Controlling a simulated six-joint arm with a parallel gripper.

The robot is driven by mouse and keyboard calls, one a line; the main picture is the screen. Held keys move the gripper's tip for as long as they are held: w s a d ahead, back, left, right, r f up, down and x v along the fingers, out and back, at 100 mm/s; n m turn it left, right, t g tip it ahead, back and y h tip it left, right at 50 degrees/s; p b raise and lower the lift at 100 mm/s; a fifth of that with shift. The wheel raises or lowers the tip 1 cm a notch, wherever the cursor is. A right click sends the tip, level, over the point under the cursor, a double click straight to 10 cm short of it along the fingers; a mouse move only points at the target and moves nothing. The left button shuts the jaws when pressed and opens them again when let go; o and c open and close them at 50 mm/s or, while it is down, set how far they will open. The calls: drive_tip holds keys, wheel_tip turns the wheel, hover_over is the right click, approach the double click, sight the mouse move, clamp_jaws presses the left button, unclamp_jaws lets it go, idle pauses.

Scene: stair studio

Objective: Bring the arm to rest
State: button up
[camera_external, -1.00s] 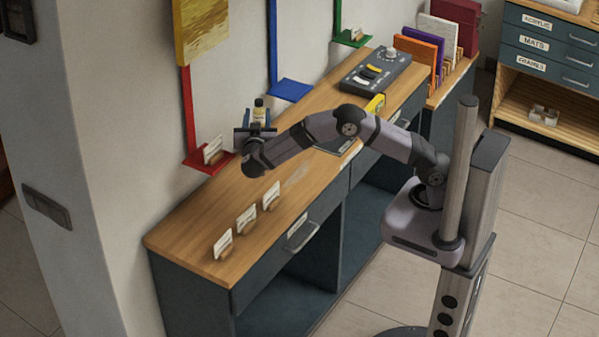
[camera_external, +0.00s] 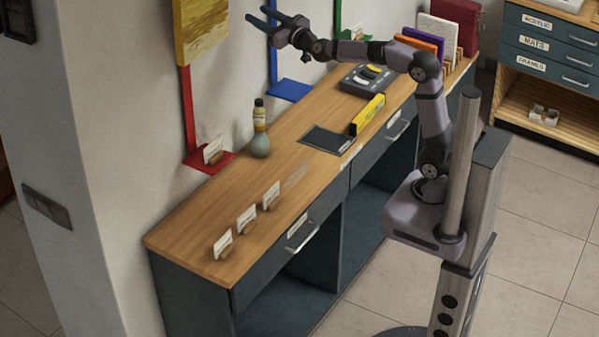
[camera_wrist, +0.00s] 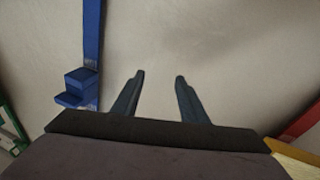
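My gripper (camera_external: 258,16) is raised well above the counter (camera_external: 190,233), near the wall at the top of the external view. Its two dark fingers are spread apart with nothing between them. In the wrist view the open fingers (camera_wrist: 159,76) point toward the plain pale wall. My arm is lifted and bent, reaching left from its column.
A bottle (camera_external: 260,127) stands on the counter beside the red shelf (camera_external: 208,164). A dark flat pad (camera_external: 327,139), a yellow box (camera_external: 367,114) and a control panel (camera_external: 376,78) lie further right. Several small card holders (camera_external: 246,219) stand at the front. A blue shelf (camera_external: 290,90) juts from the wall.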

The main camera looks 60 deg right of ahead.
drive_tip(key=s+a+f+n+g+y+p, duration=0.1)
drive_tip(key=s+a+f+g+y, duration=0.2)
drive_tip(key=f, duration=0.6)
drive_tip(key=s+a+f+g+p, duration=0.1)
drive_tip(key=s+f+g, duration=0.2)
drive_tip(key=s+f, duration=0.4)
drive_tip(key=s+a+f+n+g+y+p, duration=0.1)
drive_tip(key=s+a+f+g+y, duration=0.2)
drive_tip(key=f, duration=0.7)
drive_tip(key=s+d+f+g+p, duration=0.1)
drive_tip(key=s+f+g, duration=0.2)
drive_tip(key=s, duration=0.5)
drive_tip(key=s+d+f+g+h+p, duration=0.1)
drive_tip(key=s+f+g, duration=0.2)
drive_tip(key=s, duration=0.6)
drive_tip(key=s+d+f+m+g+h, duration=0.1)
drive_tip(key=s+f+g, duration=0.2)
drive_tip(key=s, duration=0.6)
wheel_tip(320, 180, down, 2)
drive_tip(key=shift+d+f+g+p, duration=0.25)
drive_tip(key=shift+g+p, duration=0.15)
